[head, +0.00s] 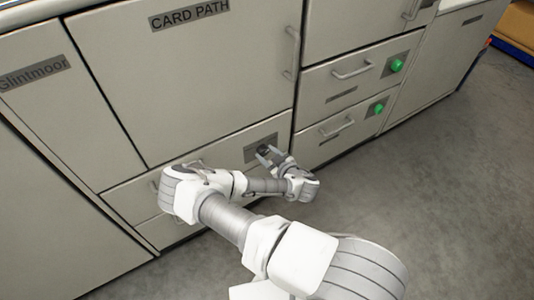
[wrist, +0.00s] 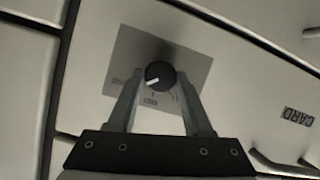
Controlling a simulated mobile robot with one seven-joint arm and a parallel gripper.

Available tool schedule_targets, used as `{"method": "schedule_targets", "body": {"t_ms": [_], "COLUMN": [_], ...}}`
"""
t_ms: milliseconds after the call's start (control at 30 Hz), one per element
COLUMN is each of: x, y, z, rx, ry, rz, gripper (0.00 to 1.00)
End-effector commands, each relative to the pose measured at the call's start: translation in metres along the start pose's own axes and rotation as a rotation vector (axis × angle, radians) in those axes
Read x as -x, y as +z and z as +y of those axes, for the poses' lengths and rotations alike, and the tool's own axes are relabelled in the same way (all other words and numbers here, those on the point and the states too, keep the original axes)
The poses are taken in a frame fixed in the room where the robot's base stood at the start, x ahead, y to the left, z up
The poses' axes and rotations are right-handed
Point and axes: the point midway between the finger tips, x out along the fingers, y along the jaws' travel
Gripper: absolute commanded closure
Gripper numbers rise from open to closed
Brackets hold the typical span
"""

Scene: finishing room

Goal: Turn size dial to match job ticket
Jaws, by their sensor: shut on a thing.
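The size dial (wrist: 160,75) is a small round black knob with a white pointer mark, set on a grey plate (wrist: 190,62) with small markings. In the wrist view the pointer points to the lower left; the lettering is too small to read surely. My gripper (wrist: 160,88) has its two fingers on either side of the dial, shut on it. In the head view my gripper (head: 268,155) reaches the dial (head: 264,150) on the low drawer front, and partly covers it. No job ticket can be made out in either view.
A large panel labelled CARD PATH (head: 190,16) is above the dial. To the right are drawers with handles (head: 352,70) and two green buttons (head: 396,65). A panel labelled Glintmoor (head: 35,75) is at left. The grey floor (head: 440,190) at right is clear.

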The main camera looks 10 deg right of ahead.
Motion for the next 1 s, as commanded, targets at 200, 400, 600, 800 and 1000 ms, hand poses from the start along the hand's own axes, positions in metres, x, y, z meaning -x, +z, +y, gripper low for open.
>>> {"method": "schedule_targets", "body": {"t_ms": [200, 400, 600, 800, 1000], "x": [0.0014, 0.0014, 0.0000, -0.0010, -0.0015], "y": [-0.0050, -0.0053, -0.0023, 0.0006, 0.0015], "z": [0.0009, 0.0002, -0.0020, -0.0045, -0.0057], "rx": [0.047, 0.141, 0.269, 0.432, 0.585], "ry": [0.021, 0.060, 0.108, 0.169, 0.229], "rz": [-0.004, -0.012, -0.024, -0.040, -0.054], "gripper": [1.00, 1.00, 1.00, 1.00, 1.00]}}
